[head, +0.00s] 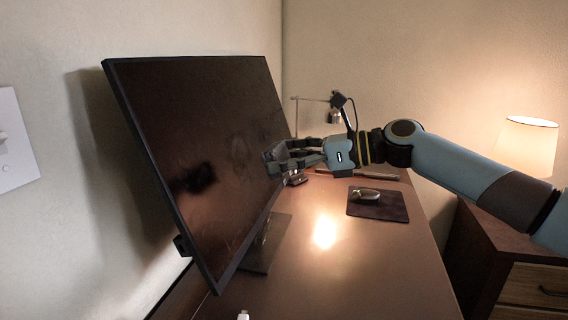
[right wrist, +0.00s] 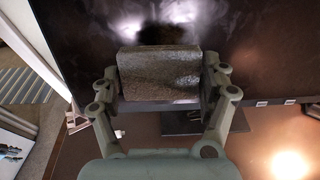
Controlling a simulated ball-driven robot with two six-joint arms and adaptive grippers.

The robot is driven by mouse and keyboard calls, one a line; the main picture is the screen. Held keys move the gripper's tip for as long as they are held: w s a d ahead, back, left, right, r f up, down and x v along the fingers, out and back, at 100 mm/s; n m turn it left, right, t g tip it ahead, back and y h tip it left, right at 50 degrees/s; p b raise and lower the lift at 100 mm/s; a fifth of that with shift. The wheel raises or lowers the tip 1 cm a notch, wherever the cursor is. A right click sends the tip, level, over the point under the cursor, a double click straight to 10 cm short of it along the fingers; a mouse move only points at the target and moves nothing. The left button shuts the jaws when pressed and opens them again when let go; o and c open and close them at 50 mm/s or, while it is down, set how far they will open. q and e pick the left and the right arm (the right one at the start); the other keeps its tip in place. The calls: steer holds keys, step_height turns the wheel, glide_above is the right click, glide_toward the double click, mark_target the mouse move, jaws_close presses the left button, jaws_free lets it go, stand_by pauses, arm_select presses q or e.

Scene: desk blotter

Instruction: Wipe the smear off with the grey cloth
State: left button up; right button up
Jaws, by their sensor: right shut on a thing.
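A large dark monitor (head: 150,110) stands on the desk, its screen facing right. A blurred dark patch (head: 200,178) shows on the screen's lower left part; I cannot tell whether it is the smear or a reflection. My right gripper (head: 272,160) is at the screen's right edge in the head view. It is shut on the grey cloth (right wrist: 158,75), a thick block-like pad between the fingers in the right wrist view. The cloth faces the screen (right wrist: 265,40); whether it touches is unclear. A dark patch also shows just above the cloth there. My left gripper is out of view.
The monitor's stand foot (head: 265,245) rests on the brown desk (head: 350,270). A mouse (head: 367,195) lies on a dark pad (head: 390,208) to the right. A lit lamp (head: 528,145) is at far right. The desk's front is mostly clear.

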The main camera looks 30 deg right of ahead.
mark_target(236, 167)
steer(key=shift+w+a+f+y+b, duration=0.2)
steer(key=shift+w+a+y+b, duration=0.1)
steer(key=shift+b, duration=0.05)
steer(key=b+x, duration=0.2)
steer(key=x, duration=0.1)
steer(key=b+x, duration=0.1)
steer(key=x, duration=0.1)
steer(key=shift+f, duration=0.35)
steer(key=shift+f+x, duration=0.2)
steer(key=shift+x, duration=0.7)
stand_by(0.4)
steer(key=shift+w+d, duration=0.15)
